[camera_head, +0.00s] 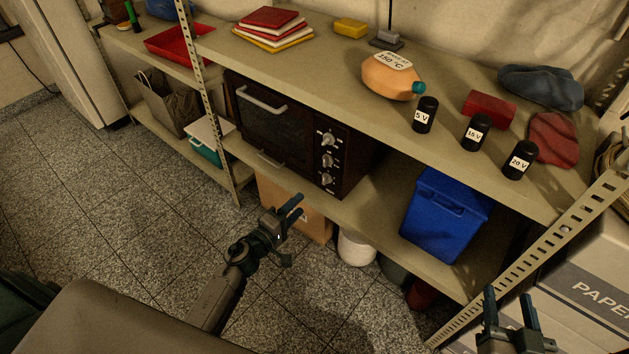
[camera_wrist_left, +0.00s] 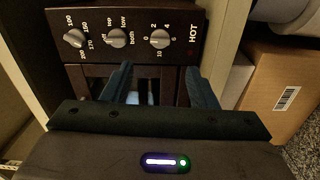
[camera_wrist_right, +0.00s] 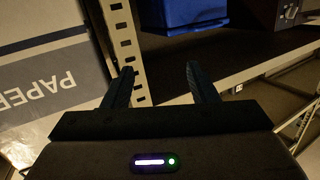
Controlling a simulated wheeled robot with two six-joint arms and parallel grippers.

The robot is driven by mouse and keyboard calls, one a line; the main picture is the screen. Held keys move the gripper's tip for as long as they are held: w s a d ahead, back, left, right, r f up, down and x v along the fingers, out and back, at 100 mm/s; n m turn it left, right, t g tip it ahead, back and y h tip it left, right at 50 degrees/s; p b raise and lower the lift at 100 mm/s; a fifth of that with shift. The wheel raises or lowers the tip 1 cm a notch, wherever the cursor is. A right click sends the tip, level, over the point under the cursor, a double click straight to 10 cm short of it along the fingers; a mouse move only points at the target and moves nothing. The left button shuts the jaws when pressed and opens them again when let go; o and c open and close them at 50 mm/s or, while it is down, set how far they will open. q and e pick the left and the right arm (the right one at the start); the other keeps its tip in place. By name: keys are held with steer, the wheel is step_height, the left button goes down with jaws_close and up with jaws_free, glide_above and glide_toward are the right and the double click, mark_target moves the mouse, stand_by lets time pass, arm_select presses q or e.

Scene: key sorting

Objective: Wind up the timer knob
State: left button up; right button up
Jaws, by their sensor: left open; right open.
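The timer knob (camera_head: 327,179) is the lowest of the three knobs on the dark oven's (camera_head: 275,125) front panel. In the left wrist view the timer knob (camera_wrist_left: 160,39) is grey, with a scale of numbers around it, beside the word HOT. My left gripper (camera_head: 298,206) is open and empty in front of the shelf, apart from the knob. In the left wrist view its fingertips (camera_wrist_left: 158,73) point toward the panel, with the timer knob beyond the gap. My right gripper (camera_head: 508,294) is open and empty at the lower right; its fingers also show in the right wrist view (camera_wrist_right: 160,70).
A temperature knob (camera_wrist_left: 75,39) and a mode knob (camera_wrist_left: 117,38) sit beside the timer knob. A cardboard box (camera_head: 313,223) and a white bucket (camera_head: 356,248) stand below the oven. A perforated shelf post (camera_head: 545,245) and a paper box (camera_head: 590,270) are near my right gripper.

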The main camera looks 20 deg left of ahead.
mark_target(323, 182)
arm_select(q)
steer(key=b+x, duration=0.2)
steer(key=x, duration=0.7)
steer(key=shift+w+d+f, duration=0.15)
steer(key=shift+w, duration=0.2)
steer(key=shift+w+d+b, duration=0.15)
steer(key=shift+w+b, duration=0.15)
steer(key=shift+w, duration=0.05)
arm_select(e)
step_height(323, 182, up, 14)
steer(key=n+t, duration=0.1)
steer(key=t, duration=0.8)
steer(key=shift+d+y, duration=0.25)
steer(key=shift+y, duration=0.15)
arm_select(q)
steer(key=c, duration=1)
